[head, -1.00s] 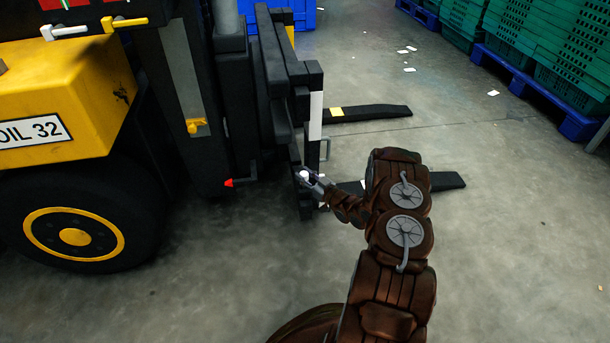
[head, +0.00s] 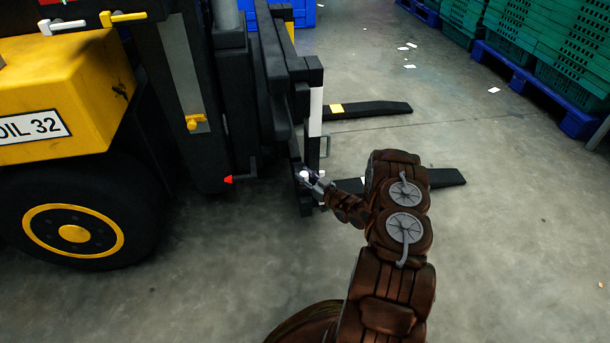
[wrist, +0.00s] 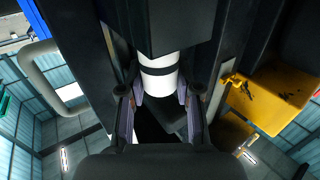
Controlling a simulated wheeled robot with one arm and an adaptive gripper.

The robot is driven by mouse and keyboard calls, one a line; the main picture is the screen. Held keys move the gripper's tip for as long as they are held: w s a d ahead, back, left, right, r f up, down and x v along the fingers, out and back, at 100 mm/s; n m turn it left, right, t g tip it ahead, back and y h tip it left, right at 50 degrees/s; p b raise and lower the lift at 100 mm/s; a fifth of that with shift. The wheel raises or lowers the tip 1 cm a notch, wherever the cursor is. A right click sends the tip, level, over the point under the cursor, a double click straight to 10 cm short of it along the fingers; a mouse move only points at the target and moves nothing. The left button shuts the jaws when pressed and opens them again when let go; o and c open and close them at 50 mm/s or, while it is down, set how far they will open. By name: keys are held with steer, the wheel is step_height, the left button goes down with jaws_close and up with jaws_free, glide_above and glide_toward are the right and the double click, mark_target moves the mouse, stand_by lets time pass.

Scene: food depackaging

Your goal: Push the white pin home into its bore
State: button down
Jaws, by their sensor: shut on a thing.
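The white pin (wrist: 158,72) is a white cylinder with a dark band, seen in the wrist view. Its upper end meets the underside of a black block (wrist: 155,22); how deep it sits there is hidden. My gripper (wrist: 158,100) has a finger on each side of the pin and is shut on it. In the head view my gripper (head: 316,185) is at the forklift's black carriage (head: 297,165), with a small white end of the pin (head: 304,175) showing at its tip. The bore itself cannot be made out.
The yellow and black forklift (head: 50,110) fills the left. Its two forks (head: 370,110) extend right, low over the floor. A grey handle (head: 325,147) is near my gripper. Green crates (head: 560,40) on blue pallets (head: 535,90) line the far right. Open floor lies at right.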

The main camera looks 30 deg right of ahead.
steer(key=c, duration=0.7)
jaws_free()
steer(key=shift+f, duration=0.1)
steer(key=s, duration=0.4)
steer(key=s+d, duration=0.1)
steer(key=s, duration=0.3)
steer(key=s+d, duration=0.1)
steer(key=s, duration=0.3)
steer(key=shift+w, duration=0.1)
